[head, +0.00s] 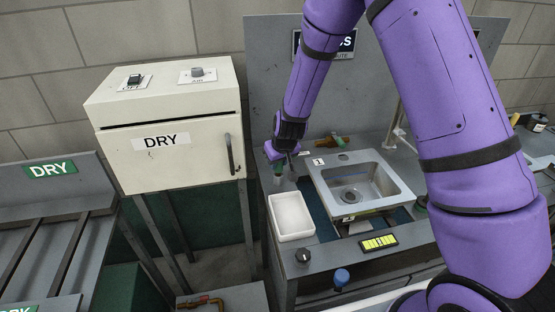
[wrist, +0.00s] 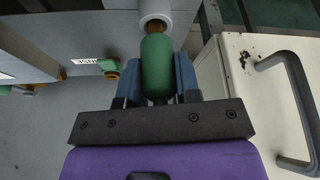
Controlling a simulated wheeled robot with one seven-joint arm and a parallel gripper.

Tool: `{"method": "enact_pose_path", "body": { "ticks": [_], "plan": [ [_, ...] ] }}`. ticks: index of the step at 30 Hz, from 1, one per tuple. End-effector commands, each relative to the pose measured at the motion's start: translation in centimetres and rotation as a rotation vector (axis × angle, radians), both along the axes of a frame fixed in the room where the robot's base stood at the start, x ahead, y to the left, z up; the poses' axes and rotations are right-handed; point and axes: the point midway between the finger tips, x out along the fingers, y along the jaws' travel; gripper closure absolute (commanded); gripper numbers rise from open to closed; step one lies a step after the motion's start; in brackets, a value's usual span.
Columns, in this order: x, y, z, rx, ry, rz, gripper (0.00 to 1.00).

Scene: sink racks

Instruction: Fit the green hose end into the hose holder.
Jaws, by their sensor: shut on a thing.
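The green hose end (wrist: 157,68) is a green cylinder with a brass tip. My gripper (wrist: 157,85) is shut on it, one blue finger on each side, in the wrist view. The brass tip points at the round opening of a light grey holder (wrist: 155,8) at the top edge. The tip overlaps the near rim of that opening; I cannot tell how deep it sits. In the head view my gripper (head: 279,155) is left of the sink, with the green hose end (head: 278,169) small beneath it.
The cream DRY cabinet (head: 165,150) stands left of my gripper, and its handle (wrist: 290,95) shows close by in the wrist view. Another green and brass fitting (wrist: 109,66) lies beside a label.

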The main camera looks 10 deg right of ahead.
Motion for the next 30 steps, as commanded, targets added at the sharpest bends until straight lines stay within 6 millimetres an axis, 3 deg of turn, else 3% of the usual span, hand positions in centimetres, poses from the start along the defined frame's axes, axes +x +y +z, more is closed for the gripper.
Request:
{"method": "enact_pose_path", "body": {
  "ticks": [11,12,16,25,30],
  "plan": [
    [0.0,0.0,-0.8,0.001,0.001,0.0,0.93],
    [0.0,0.0,-0.8,0.001,0.0,0.0,0.67],
    [0.0,0.0,-0.8,0.001,0.0,0.0,0.4],
    [-0.1,0.0,-0.7,0.001,0.0,0.0,0.4],
    [-0.5,-0.1,0.6,0.0,-0.002,0.001,0.4]
  ]
}}
